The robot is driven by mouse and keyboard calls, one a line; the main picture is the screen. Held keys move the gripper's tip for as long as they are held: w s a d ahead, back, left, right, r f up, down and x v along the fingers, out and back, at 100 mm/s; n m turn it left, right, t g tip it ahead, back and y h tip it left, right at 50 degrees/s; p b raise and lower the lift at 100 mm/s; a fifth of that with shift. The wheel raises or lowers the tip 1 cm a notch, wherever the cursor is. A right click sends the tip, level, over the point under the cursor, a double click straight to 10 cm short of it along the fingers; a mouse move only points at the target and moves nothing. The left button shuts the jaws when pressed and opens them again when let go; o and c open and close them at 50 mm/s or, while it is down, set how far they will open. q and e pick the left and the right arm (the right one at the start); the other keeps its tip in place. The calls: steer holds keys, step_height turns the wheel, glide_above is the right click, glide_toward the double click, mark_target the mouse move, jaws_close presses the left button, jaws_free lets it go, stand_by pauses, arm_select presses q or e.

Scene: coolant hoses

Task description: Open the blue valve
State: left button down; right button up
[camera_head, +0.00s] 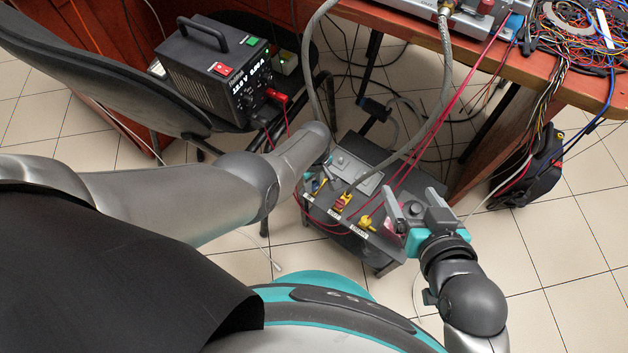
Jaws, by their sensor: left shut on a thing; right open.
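The blue valve (311,178) is at the left end of a row of valves on a small grey cart (346,240). Only a small blue part of it shows beside my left wrist. My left gripper (315,184) is at this valve and is shut on it. My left forearm hides most of the gripper, so the valve handle's angle cannot be told. My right gripper (414,207) is open and empty over the right end of the cart, with its fingers apart.
A red-and-yellow valve (343,202) and a yellow valve (367,222) sit to the right. A grey hose (425,122) and red cables (440,125) hang down from the wooden desk (480,58). A black power supply (212,72) stands at the upper left.

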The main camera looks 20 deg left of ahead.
arm_select(q)
steer(key=c, duration=0.6)
jaws_free()
steer(key=shift+w, duration=0.1)
steer(key=shift+r, duration=0.15)
